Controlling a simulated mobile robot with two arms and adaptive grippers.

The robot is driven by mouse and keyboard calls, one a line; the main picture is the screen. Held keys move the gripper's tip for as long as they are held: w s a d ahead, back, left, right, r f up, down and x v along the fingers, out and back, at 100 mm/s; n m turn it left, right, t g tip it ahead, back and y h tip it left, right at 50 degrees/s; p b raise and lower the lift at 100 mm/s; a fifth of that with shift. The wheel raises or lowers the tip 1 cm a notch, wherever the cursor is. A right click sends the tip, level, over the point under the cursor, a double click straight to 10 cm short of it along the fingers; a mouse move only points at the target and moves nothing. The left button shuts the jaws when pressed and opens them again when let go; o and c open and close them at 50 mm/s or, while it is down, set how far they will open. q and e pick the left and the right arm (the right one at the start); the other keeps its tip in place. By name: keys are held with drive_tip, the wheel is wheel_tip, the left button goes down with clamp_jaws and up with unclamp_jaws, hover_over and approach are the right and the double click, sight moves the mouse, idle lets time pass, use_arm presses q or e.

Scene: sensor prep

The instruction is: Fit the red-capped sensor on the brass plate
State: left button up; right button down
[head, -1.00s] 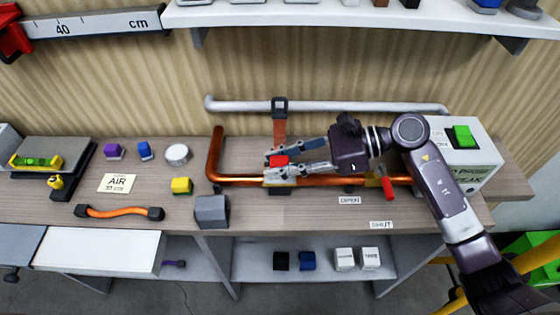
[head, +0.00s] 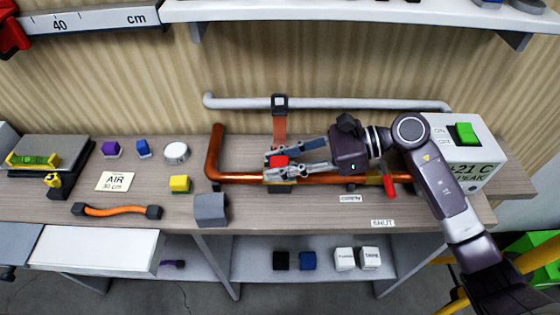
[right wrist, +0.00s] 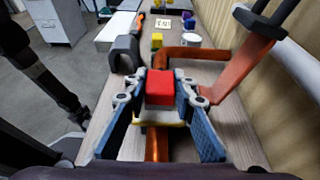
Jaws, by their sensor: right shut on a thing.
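The red-capped sensor shows as a red block (head: 279,160) between the fingers of my right gripper (head: 276,166). The right wrist view shows its red cap (right wrist: 160,88) held between the two fingertips, upright. The gripper is shut on it. The brass plate shows as a yellowish strip (right wrist: 160,123) on the copper pipe (head: 240,179), just below the cap. The sensor's lower part is hidden, so I cannot tell whether it touches the plate.
A red handle (head: 389,186) stands on the pipe to the right. The bench front is mostly clear.

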drive_tip(key=shift+f, duration=0.15)
drive_tip(key=c, duration=1.5)
unclamp_jaws()
drive_tip(key=shift+c, duration=0.2)
drive_tip(key=o, duration=0.5)
drive_tip(key=shift+c, duration=0.2)
drive_tip(key=shift+r+p, duration=1.25)
drive_tip(key=shift+r, duration=2.3)
drive_tip(key=shift+r, duration=0.1)
